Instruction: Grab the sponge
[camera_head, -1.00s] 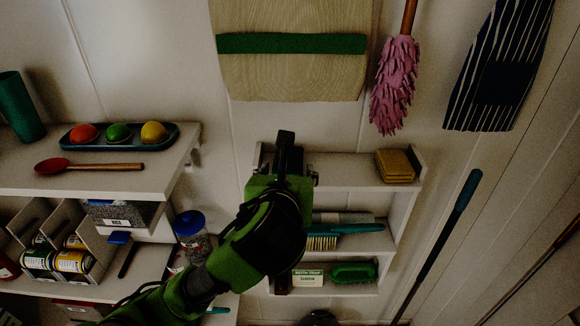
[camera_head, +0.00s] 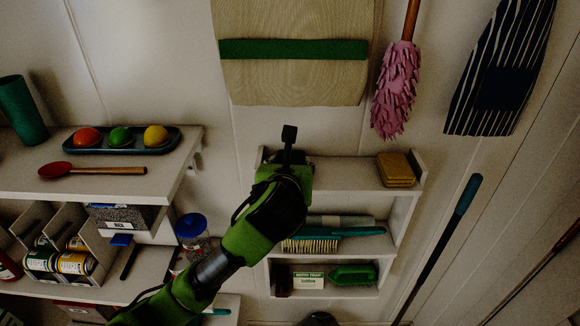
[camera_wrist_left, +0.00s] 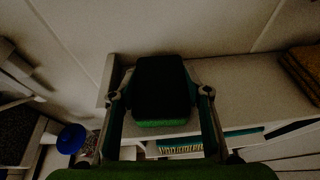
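A yellow sponge stack (camera_head: 396,168) sits at the right end of the top board of the small wall shelf. It also shows at the right edge of the left wrist view (camera_wrist_left: 302,72). My left gripper (camera_head: 289,140) is at the left part of that board, well apart from the yellow stack. In the left wrist view its two fingers (camera_wrist_left: 160,92) flank a dark block with a bright green lower edge. My right gripper is not in view.
The small shelf (camera_head: 340,172) has a brush (camera_head: 310,245) on its middle board, and a label card (camera_head: 308,281) and a green scrubber (camera_head: 352,275) below. A pink duster (camera_head: 397,90) hangs above. A larger shelf with balls and a red spoon (camera_head: 92,170) is at left. The top board's middle is clear.

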